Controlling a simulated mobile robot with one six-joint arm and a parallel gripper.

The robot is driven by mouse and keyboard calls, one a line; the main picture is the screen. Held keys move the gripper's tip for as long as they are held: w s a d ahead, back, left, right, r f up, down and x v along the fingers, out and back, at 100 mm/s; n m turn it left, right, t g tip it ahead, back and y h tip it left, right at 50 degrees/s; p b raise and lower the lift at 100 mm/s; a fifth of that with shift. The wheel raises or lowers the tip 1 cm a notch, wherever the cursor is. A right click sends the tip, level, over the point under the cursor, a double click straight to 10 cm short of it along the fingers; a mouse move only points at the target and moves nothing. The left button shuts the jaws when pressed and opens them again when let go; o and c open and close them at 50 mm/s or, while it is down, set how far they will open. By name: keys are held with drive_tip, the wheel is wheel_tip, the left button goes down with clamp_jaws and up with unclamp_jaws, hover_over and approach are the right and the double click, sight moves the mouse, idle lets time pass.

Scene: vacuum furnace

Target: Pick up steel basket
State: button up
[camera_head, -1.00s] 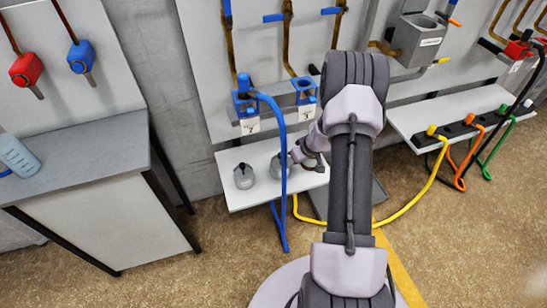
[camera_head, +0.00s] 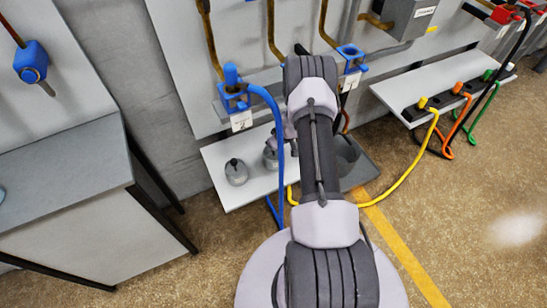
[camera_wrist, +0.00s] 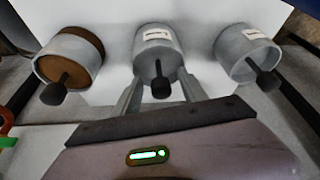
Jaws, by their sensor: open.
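Three small grey metal cylindrical containers with black knobs lie ahead in the wrist view: a left one (camera_wrist: 62,60) with a brown band, a middle one (camera_wrist: 158,48) and a right one (camera_wrist: 246,52). The middle and right ones carry white labels too small to read, so I cannot tell which is the steel basket. My gripper (camera_wrist: 158,97) is open, its fingers on either side of the middle container's lower part. I cannot tell whether they touch it. In the head view one container (camera_head: 236,172) stands clear on the white shelf (camera_head: 222,196); my arm hides much of the rest.
A blue hose (camera_head: 276,125) hangs from a blue clamp (camera_head: 234,98) beside my arm. A yellow hose (camera_head: 412,165) loops to the floor from a black rack (camera_head: 425,108) at right. A grey table (camera_head: 65,175) stands left. The floor at lower right is clear.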

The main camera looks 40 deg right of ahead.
clamp_jaws()
idle(1.3)
